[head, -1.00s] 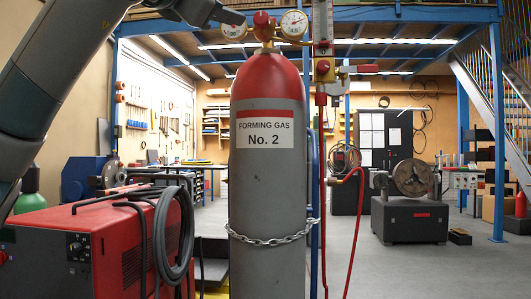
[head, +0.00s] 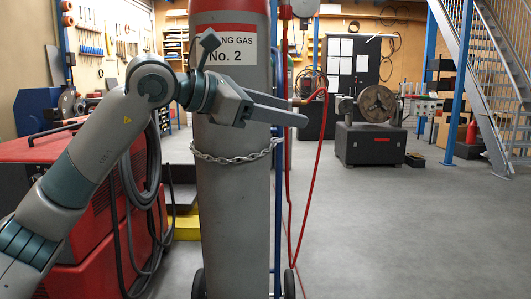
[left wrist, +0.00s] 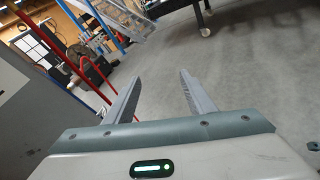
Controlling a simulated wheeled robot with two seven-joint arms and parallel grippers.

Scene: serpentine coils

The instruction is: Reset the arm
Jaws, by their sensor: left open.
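My left arm comes in from the left in the head view. My left gripper (head: 300,113) is open and empty, in front of the upper part of the gas cylinder, its fingers pointing right past the cylinder's edge. The grey gas cylinder (head: 232,210) has a red top and a label reading "No. 2", partly hidden by the gripper. In the left wrist view the two fingers (left wrist: 162,79) stand apart with bare floor between them. My right gripper is not in view.
A chain (head: 237,157) goes around the cylinder, and a red hose (head: 312,190) hangs right of it. A red machine (head: 95,225) with coiled cable stands left, behind my arm. A dark block with a round disc (head: 370,146) stands further back. The floor at right is clear.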

